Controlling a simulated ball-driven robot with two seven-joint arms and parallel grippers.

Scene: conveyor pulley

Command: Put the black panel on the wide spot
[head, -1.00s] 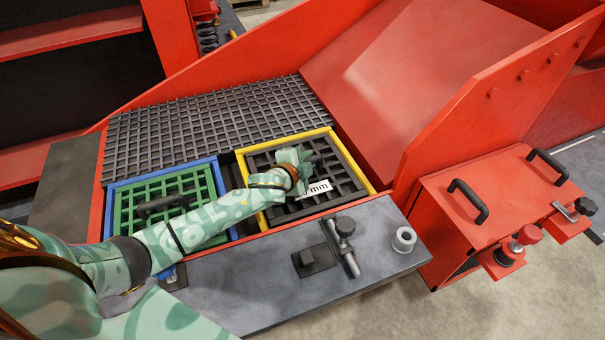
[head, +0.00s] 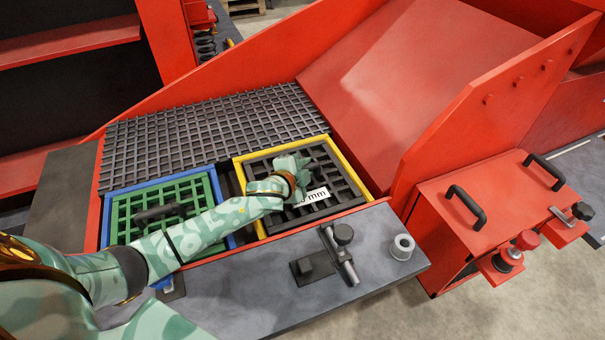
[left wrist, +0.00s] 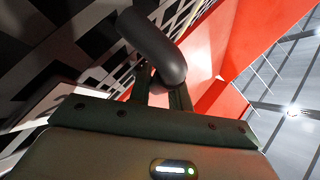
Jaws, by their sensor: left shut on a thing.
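The black panel (head: 337,178) is a dark grid with a white label ending in "mm". It lies within the yellow frame (head: 372,193), roughly level with it; I cannot tell if it is fully seated. My left gripper (head: 297,168) is above the panel's middle and covers its handle. In the left wrist view, the dark rounded handle (left wrist: 152,48) is between the fingers, and the gripper is shut on it. My right gripper is not in view.
A green grid panel (head: 128,212) with a black handle sits in a blue frame (head: 106,225) at the left. A grey ledge (head: 255,295) with a clamp (head: 342,255) and a grey ring (head: 402,247) runs in front. A red sloped wall (head: 480,110) rises at the right.

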